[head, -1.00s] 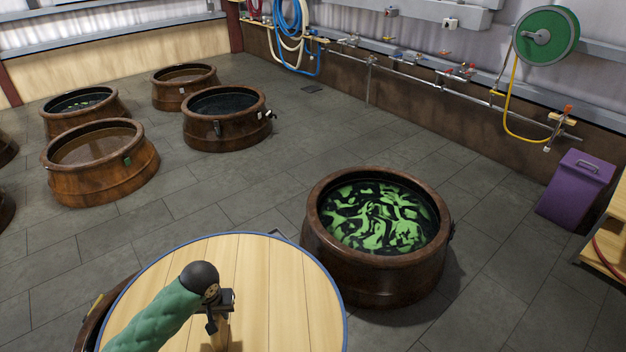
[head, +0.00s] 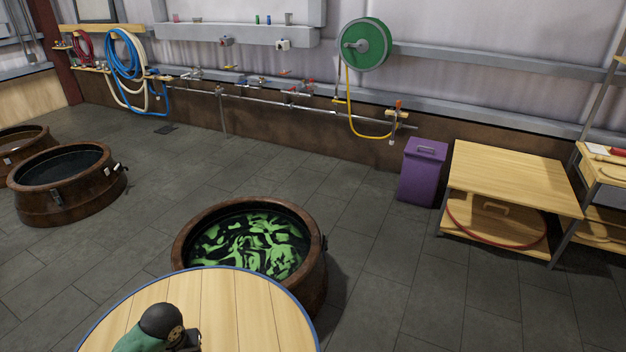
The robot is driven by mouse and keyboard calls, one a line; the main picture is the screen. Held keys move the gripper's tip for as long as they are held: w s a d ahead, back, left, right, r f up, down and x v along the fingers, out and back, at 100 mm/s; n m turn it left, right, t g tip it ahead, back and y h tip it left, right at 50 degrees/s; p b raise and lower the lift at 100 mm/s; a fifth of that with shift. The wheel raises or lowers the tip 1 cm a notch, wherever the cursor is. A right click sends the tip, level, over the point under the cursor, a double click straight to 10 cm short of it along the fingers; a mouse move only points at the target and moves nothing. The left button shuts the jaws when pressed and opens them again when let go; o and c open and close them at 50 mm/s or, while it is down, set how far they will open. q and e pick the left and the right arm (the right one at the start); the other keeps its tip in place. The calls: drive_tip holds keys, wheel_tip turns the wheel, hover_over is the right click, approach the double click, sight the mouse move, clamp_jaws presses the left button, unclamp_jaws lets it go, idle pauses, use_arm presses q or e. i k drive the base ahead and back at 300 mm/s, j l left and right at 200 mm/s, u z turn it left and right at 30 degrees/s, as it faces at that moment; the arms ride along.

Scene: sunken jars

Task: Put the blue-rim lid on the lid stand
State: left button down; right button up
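The blue-rim lid (head: 235,310), a round board of pale wood planks with a blue edge, is at the bottom of the head view. My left gripper (head: 190,338), at the end of a green-sleeved arm, is over the lid's middle. It appears shut on the lid's handle, which is mostly hidden, and the lid is held up in front of me. The lid stand (head: 510,172), a wooden two-level stand with dark metal legs, is at the right, well away from the lid. Its top board is bare. My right gripper is out of view.
A sunken jar with green-patterned liquid (head: 180,250) is partly behind the lid. A red-rim lid (head: 500,236) lies on the stand's lower shelf. A purple bin (head: 421,175) stands left of the stand. Shelving (head: 607,170) is at its right. Grey floor (head: 400,270) is clear between.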

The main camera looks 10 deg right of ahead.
sight(510, 172)
drive_tip(key=i+l+z, duration=0.15)
drive_tip(key=l+z, duration=0.25)
drive_tip(key=i+l+z, duration=0.2)
drive_tip(key=z, duration=0.15)
drive_tip(key=i+l+z, duration=0.7)
drive_tip(key=i+z, duration=0.15)
drive_tip(key=i+l+z, duration=0.15)
drive_tip(key=i+z, duration=0.35)
drive_tip(key=i, duration=1.1)
drive_tip(key=i+u, duration=0.15)
drive_tip(key=i, duration=0.4)
drive_tip(key=i+l+u, duration=0.15)
drive_tip(key=i, duration=0.45)
drive_tip(key=i+l+u, duration=0.25)
drive_tip(key=i, duration=0.2)
drive_tip(key=i+l+u, duration=0.15)
drive_tip(key=i+u, duration=0.15)
drive_tip(key=i, duration=0.15)
